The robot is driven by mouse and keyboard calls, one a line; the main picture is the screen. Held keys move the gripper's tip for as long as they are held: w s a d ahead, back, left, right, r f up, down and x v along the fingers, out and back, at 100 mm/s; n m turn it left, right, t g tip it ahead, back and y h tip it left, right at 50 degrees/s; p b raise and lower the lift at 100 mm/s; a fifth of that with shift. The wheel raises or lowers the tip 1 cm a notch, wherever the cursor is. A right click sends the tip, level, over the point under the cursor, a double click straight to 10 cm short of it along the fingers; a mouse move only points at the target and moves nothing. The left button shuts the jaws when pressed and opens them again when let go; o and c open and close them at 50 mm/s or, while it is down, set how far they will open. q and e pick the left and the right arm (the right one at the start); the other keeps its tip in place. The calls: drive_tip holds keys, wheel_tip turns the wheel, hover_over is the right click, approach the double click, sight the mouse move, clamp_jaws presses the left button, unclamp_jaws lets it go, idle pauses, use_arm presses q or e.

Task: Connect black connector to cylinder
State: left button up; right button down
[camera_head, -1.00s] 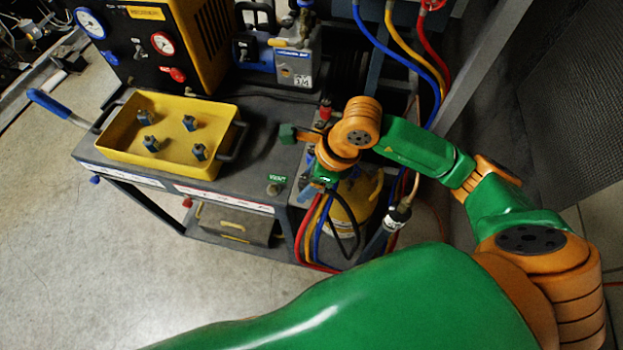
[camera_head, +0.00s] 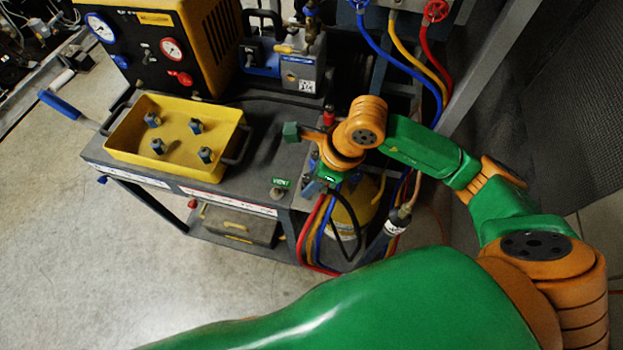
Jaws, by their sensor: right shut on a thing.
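My right gripper (camera_head: 316,186) is at the right end of the cart, just above and to the left of the yellow cylinder (camera_head: 343,218). It points down and is shut on what looks like the black connector, which is mostly hidden by the fingers and wrist. A black hose (camera_head: 347,240) loops below the gripper in front of the cylinder. The cylinder stands low at the cart's right end, and its top is hidden behind my right wrist. I cannot tell whether the connector touches it. My left gripper is not in view.
Red, yellow and blue hoses (camera_head: 308,238) hang beside the cylinder. A yellow tray (camera_head: 113,142) with several small fittings lies on the cart top (camera_head: 255,160). A gauge panel (camera_head: 150,60) and a pump (camera_head: 300,72) stand behind.

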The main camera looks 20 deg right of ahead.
drive_tip(key=shift+r, duration=0.6)
